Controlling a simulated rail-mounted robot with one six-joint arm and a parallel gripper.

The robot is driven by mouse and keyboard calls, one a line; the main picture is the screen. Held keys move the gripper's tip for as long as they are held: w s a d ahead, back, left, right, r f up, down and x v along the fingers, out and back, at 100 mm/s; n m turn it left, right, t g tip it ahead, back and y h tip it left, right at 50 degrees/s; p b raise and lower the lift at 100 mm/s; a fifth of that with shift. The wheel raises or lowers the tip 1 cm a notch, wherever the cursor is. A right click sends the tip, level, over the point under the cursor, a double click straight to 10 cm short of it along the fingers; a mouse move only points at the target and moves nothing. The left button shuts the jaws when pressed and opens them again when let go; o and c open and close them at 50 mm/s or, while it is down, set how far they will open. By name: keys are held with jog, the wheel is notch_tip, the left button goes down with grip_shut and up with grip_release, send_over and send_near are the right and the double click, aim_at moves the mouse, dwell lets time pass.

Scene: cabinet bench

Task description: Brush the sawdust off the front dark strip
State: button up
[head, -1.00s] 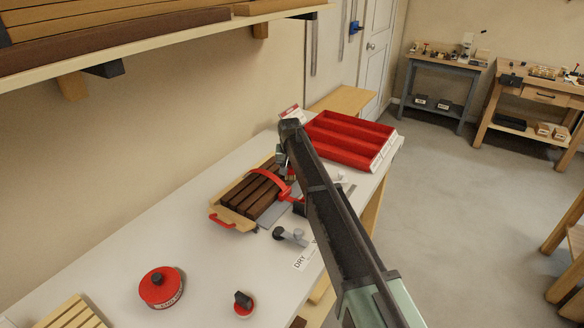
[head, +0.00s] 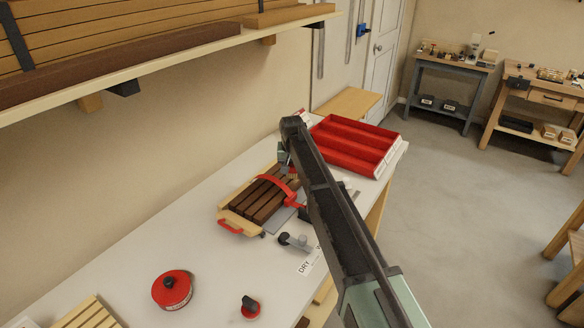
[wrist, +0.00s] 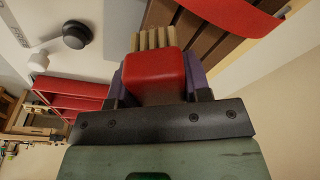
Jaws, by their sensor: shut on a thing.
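My gripper (wrist: 155,88) is shut on a brush (wrist: 154,70) with a red handle and cream bristles. The bristles point towards the strips; I cannot tell whether they touch. In the head view my gripper (head: 284,160) is at the far end of the tray, largely hidden by my arm, and the brush is hidden. I see no clear sawdust.
A red compartment tray (head: 352,145) stands beyond. A red round tin (head: 172,290) and a small red knobbed piece (head: 250,306) stand nearer. A shelf (head: 180,58) overhangs the bench.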

jog(key=shift+r, duration=0.4)
notch_tip(320, 180, up, 3)
jog(key=p, duration=0.3)
jog(key=shift+r, duration=0.15)
